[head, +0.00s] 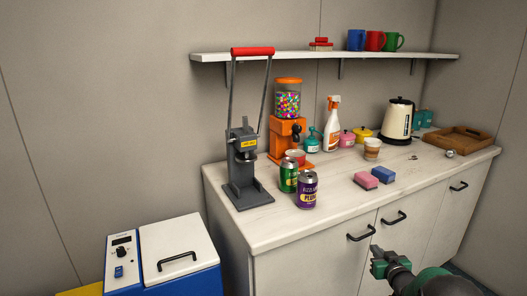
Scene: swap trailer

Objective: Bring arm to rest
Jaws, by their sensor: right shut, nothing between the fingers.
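My right gripper (378,262) shows at the bottom right, with its dark and green arm coming in from the lower edge. It is shut and empty, in front of the cabinet doors and below the counter's front edge. It appears apart from the cabinet and its handles. My left gripper is not in view.
The counter (255,224) holds a can crusher (245,170), cans, a candy dispenser (286,130), sponges, a spray bottle, a kettle (398,121) and a wooden tray (457,138). Door handles (361,234) stick out near my gripper. A blue-and-white cooler (180,250) stands at the lower left.

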